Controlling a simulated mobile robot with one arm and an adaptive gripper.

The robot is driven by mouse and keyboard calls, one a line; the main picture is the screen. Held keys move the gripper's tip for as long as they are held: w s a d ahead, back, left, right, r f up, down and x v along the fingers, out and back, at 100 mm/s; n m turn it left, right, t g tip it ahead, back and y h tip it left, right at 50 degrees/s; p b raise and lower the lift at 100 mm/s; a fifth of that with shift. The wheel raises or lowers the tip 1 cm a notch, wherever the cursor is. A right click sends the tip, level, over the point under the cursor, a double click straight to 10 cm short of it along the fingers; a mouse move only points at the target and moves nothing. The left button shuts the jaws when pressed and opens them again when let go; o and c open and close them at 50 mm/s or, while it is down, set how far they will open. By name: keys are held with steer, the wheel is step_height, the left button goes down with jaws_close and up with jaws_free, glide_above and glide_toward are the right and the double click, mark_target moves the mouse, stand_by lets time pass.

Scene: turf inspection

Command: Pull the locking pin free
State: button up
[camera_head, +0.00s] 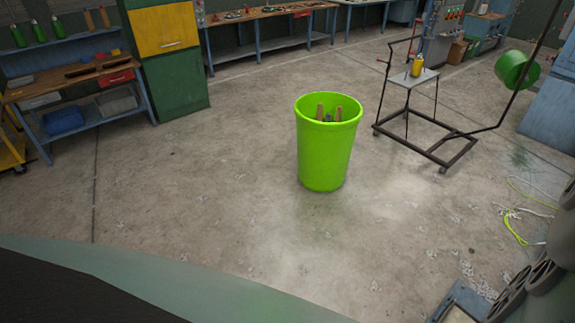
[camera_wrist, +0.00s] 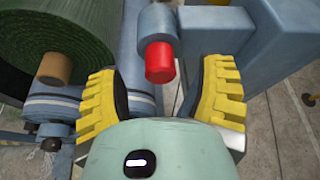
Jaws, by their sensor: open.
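A red cylindrical knob (camera_wrist: 159,62), which looks like the locking pin's end, sticks out of a blue-grey round housing (camera_wrist: 157,28) in the wrist view. My gripper (camera_wrist: 160,76) is open, with one yellow ribbed finger on each side of the red knob. There is a clear gap between the knob and each finger, and nothing is held. The rest of the pin is hidden inside the housing. I cannot make out the pin or my gripper in the head view.
In the wrist view, a blue-grey bracket (camera_wrist: 236,38) stands close by the right finger and a green turf roll (camera_wrist: 45,35) fills the upper left. In the head view, a lime bin (camera_head: 325,155) and a wheeled metal cart (camera_head: 425,150) stand on open concrete floor.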

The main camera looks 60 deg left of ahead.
steer(key=shift+p+x, duration=0.45)
steer(key=shift+x, duration=0.95)
jaws_close()
